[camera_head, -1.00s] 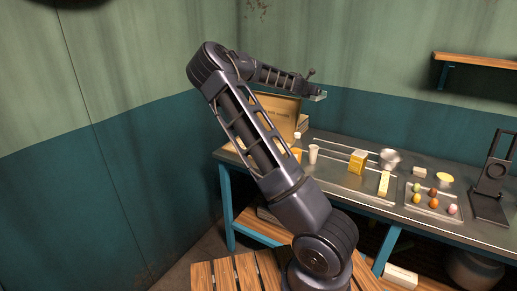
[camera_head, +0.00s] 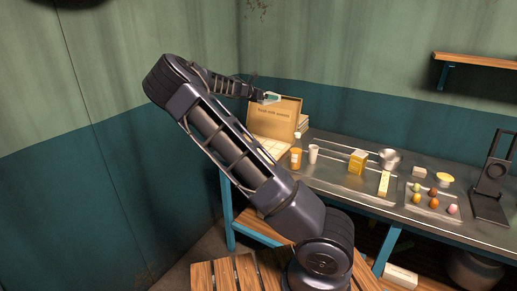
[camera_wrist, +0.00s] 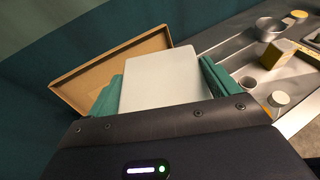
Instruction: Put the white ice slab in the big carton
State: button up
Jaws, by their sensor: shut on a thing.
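The white ice slab (camera_wrist: 165,82) is held between the green fingers of my gripper (camera_wrist: 160,90) in the wrist view. In the head view my gripper (camera_head: 270,98) is up in front of the raised lid of the big carton, and the slab is too small there to make out clearly. The big carton (camera_head: 274,120) is brown cardboard with its lid standing open at the left end of the table. Its lid also shows in the wrist view (camera_wrist: 82,82), behind and left of the slab. My gripper hides part of the carton's inside in the wrist view.
An orange bottle (camera_head: 296,158) and a white cup (camera_head: 313,154) stand right of the carton. A yellow carton (camera_head: 357,161), a metal bowl (camera_head: 389,158) and a tray (camera_head: 450,215) of colored balls are farther right on the metal table (camera_head: 335,178).

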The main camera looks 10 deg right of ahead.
notch_tip(320, 180, down, 29)
jog(key=shift+r, duration=0.15)
dwell(0.9)
jog(key=o, duration=1.1)
jog(key=shift+o, duration=0.2)
